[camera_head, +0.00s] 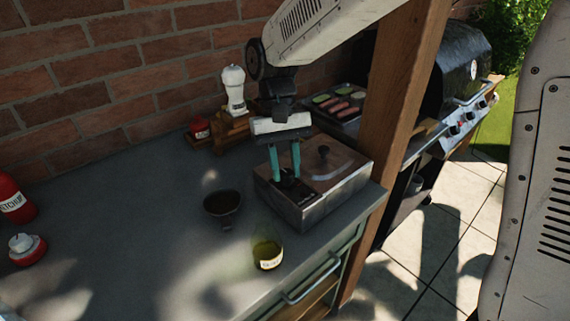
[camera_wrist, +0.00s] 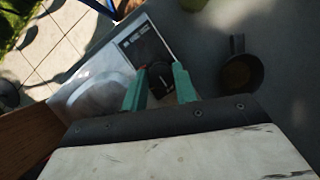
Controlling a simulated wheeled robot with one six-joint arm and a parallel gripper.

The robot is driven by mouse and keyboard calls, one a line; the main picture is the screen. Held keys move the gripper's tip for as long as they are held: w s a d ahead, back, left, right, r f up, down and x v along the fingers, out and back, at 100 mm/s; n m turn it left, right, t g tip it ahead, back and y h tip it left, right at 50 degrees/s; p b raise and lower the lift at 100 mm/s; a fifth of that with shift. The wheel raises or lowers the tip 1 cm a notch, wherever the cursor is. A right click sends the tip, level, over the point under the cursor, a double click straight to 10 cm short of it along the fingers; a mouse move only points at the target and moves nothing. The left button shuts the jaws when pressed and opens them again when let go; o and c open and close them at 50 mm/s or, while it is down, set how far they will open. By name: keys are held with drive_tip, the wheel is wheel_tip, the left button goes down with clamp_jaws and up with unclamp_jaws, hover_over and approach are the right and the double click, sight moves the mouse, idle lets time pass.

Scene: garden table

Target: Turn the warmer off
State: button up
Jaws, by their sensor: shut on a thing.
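The warmer (camera_head: 315,204) is a metal box with a shiny lid and a dark lid knob, near the right edge of the grey counter. In the wrist view its top (camera_wrist: 95,85) shows a dark panel with pale markings and a round black knob (camera_wrist: 160,75). My gripper (camera_head: 286,176) points down at the warmer's front left corner. Its two green fingers are shut on the black knob, one finger on each side; they also show in the wrist view (camera_wrist: 158,88). The knob's pointer and setting are too small to read.
A dark bowl-like pan (camera_head: 222,205) and a yellow-green jar (camera_head: 267,254) stand left of the warmer. A white shaker (camera_head: 233,88) stands behind on a wooden stand. A wooden post (camera_head: 402,110) rises close at the right. Ketchup (camera_head: 12,199) stands far left.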

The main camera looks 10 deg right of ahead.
drive_tip(key=o, duration=1)
drive_tip(key=shift+c, duration=0.2)
drive_tip(key=v, duration=0.7)
drive_tip(key=shift+w+r, duration=0.2)
drive_tip(key=shift+r, duration=0.15)
drive_tip(key=shift+s+d+f+n, duration=0.15)
drive_tip(key=shift+s+d+f, duration=0.15)
drive_tip(key=shift+f, duration=0.2)
drive_tip(key=shift+s+d+f+n, duration=0.15)
drive_tip(key=shift+s+d+f, duration=0.1)
drive_tip(key=shift+s+f, duration=0.2)
drive_tip(key=s+d+r+m+t, duration=0.1)
drive_tip(key=s+d+t, duration=0.2)
drive_tip(key=s+d, duration=0.7)
drive_tip(key=s+d+m+t+y, duration=0.1)
drive_tip(key=s+d+t, duration=0.1)
drive_tip(key=s+d, duration=0.8)
drive_tip(key=shift+s+r+m+t, duration=0.4)
drive_tip(key=shift+s, duration=0.45)
